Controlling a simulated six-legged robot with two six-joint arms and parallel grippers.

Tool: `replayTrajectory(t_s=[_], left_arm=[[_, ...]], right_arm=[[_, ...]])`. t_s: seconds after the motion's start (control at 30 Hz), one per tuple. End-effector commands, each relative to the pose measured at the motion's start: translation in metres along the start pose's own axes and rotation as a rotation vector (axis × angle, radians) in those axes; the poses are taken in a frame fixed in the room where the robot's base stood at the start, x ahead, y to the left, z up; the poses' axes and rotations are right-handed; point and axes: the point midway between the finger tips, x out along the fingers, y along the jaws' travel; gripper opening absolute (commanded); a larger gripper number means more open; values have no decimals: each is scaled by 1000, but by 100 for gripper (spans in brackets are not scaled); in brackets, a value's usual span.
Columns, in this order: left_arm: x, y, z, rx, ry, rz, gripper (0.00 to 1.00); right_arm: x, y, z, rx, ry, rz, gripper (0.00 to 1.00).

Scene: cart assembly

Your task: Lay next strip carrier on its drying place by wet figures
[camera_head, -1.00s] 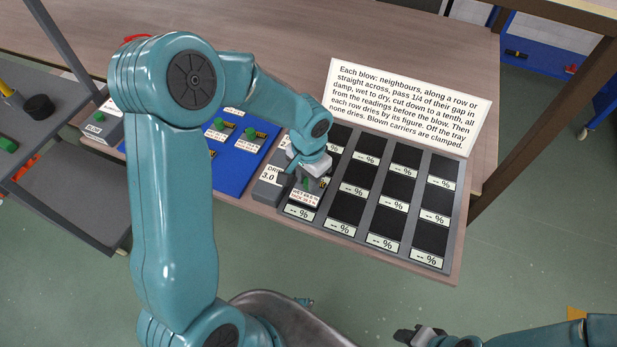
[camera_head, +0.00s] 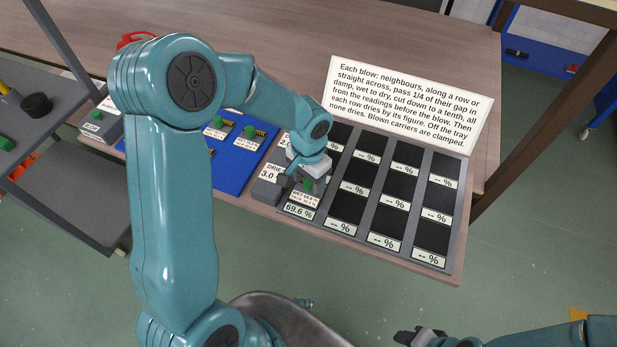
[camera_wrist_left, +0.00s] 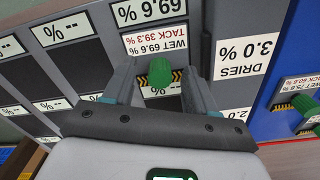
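The strip carrier (camera_head: 303,199) lies in the front-left cell of the dark drying tray (camera_head: 396,256). Its label reads WET 69.6 %, TACK 39.3 %, and it also shows in the wrist view (camera_wrist_left: 155,42). The cell's display (camera_head: 298,211) reads 69.6 %; the other displays I can see show dashes. My left gripper (camera_wrist_left: 161,85) is open, its fingers standing apart on both sides of the carrier's green knob (camera_wrist_left: 160,72). My right gripper (camera_head: 418,337) is partly in view at the bottom edge, and its opening is unclear.
A blue mat (camera_head: 230,178) left of the tray holds more carriers with green knobs. A grey block (camera_head: 268,190) beside the tray reads DRIES 3.0 %. A white instruction sign (camera_head: 405,103) stands behind the tray. A grey shelf cart (camera_head: 70,200) is at the left.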

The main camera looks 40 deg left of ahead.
Motion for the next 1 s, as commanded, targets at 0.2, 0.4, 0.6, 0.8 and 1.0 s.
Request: replayTrajectory(t_s=[0.2,0.4,0.6,0.8,1.0], left_arm=[[-21,0,-1,-2,4,-2,57],[-73,0,-1,-1,8,-2,57],[-123,0,-1,0,5,0,57],[-155,0,0,1,2,0,57],[-164,0,0,1,0,1,57]], right_arm=[[-3,-1,0,0,0,0,43],[-10,-3,0,0,0,0,43],[-15,-5,0,0,0,0,43],[-18,-6,0,0,0,0,43],[-18,-7,0,0,0,0,43]])
